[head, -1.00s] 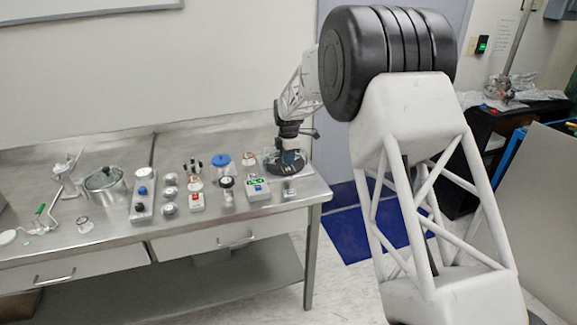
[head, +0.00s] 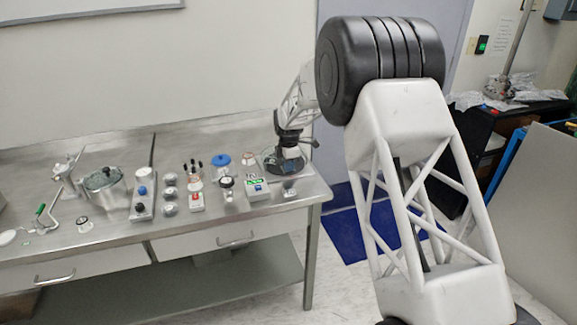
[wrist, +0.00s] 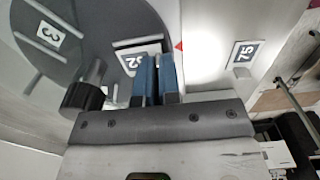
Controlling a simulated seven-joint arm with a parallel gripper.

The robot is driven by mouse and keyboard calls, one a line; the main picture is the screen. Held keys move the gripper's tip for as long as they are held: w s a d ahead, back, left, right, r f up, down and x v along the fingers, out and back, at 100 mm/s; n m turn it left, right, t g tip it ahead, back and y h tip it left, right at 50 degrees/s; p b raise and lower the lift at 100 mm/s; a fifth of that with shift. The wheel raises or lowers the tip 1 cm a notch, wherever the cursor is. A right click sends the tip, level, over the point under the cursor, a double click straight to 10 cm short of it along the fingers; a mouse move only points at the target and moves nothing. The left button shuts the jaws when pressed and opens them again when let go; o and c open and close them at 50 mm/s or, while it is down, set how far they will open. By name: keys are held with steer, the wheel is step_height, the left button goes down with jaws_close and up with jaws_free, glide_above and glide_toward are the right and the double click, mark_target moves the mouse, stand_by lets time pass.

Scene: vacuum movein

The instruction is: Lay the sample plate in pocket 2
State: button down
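In the wrist view, my gripper (wrist: 156,78) points at a grey round disc (wrist: 100,25), with its two blue fingers close together and a narrow gap between them. The fingertips lie over or just beside a white tag (wrist: 132,62) that reads 2, partly covered by the left finger. Another tag (wrist: 48,34) on the disc reads 3. I cannot make out the sample plate, nor whether something thin is between the fingers. In the head view, the dark disc (head: 284,167) sits at the bench's right end, below my gripper, whose fingers are too small to read.
A dark knob (wrist: 84,96) stands close left of my fingers. In the head view, a green-lit device (head: 256,190), a blue-lidded jar (head: 221,160) and a metal pot (head: 104,186) stand on the steel bench (head: 110,235).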

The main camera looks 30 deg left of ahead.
steer(key=shift+f, duration=0.15)
steer(key=c, duration=1.3)
jaws_free()
step_height(320, 180, up, 12)
steer(key=shift+r, duration=0.15)
stand_by(0.4)
